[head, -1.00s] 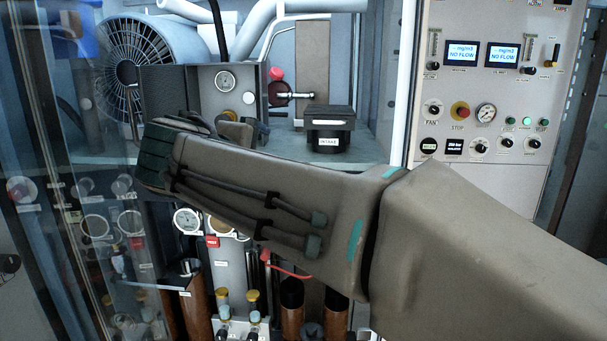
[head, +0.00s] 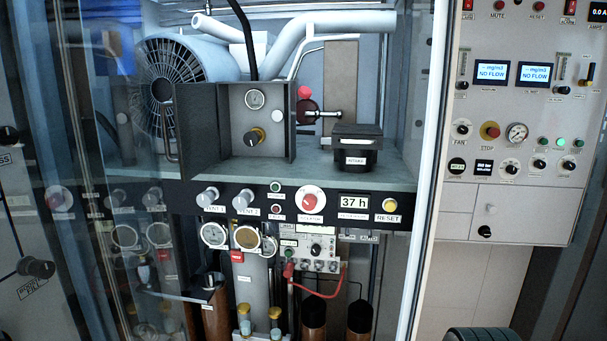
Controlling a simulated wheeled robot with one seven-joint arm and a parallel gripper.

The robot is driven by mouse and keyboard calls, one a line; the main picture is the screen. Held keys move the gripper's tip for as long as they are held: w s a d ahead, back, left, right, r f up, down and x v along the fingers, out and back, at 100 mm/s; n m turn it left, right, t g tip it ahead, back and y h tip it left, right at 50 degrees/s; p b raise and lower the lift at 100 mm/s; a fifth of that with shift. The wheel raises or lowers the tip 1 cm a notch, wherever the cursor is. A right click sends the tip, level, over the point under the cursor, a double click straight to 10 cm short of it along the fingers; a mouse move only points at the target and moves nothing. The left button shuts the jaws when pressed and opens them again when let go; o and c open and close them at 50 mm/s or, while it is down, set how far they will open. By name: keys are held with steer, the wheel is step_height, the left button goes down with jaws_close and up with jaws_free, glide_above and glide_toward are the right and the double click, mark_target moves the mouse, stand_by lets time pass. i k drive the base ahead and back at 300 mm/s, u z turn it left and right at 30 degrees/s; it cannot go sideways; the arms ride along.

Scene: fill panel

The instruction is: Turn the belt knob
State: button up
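No knob that I can see carries a legible belt label, so I cannot tell for certain which one is the belt knob. My gripper is not in view.
A black intake box (head: 356,150) stands on the cabinet shelf, right of the grey box. A glass door (head: 110,200) covers the left side. A white control panel (head: 516,110) is at right. Below are gauges, a red hose (head: 318,294) and brown cylinders.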

mark_target(252, 138)
steer(key=k, duration=0.95)
steer(key=u, duration=0.65)
steer(key=i, duration=1.35)
steer(key=z, duration=1.4)
